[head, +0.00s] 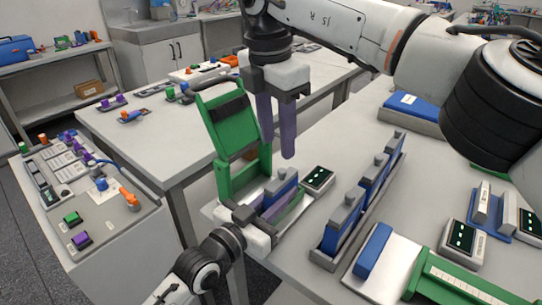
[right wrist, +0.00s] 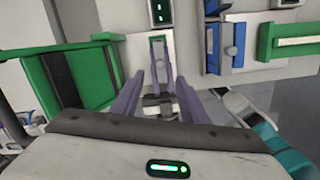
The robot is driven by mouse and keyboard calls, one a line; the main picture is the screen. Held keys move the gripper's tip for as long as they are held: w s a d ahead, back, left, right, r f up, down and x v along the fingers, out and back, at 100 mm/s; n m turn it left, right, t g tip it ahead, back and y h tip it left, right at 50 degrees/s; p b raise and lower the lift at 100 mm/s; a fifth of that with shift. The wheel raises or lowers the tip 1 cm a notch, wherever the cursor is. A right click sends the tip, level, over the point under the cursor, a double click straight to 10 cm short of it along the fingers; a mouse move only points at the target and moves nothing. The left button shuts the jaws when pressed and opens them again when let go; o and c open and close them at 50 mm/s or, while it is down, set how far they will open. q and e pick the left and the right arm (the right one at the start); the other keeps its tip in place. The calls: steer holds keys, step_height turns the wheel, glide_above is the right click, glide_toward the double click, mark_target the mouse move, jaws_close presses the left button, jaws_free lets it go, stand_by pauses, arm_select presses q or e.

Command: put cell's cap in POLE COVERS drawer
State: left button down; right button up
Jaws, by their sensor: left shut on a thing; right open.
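A blue cell (head: 279,188) with a grey cap (head: 282,174) on top stands in front of a raised green lid (head: 222,125). My left gripper (head: 275,213) is at the cell's lower part and appears shut on it; its fingers partly hide the cell. My right gripper (head: 277,132) hangs above, pointing down with two purple fingers apart and nothing between them. No drawer labelled POLE COVERS can be read.
A small meter (head: 318,180) stands just right of the cell. A grey rack (head: 330,242) of blue cells is further right. A blue block (head: 374,248) and a green tray (head: 455,284) lie near the front.

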mark_target(280, 172)
steer(key=s+a+r+n+t+h, duration=0.2)
steer(key=s+n+t, duration=0.1)
steer(key=x, duration=1.1)
steer(key=shift+s+f, duration=0.15)
steer(key=shift+f, duration=0.25)
jaws_close()
steer(key=shift+r, duration=0.2)
steer(key=shift+r, duration=0.9)
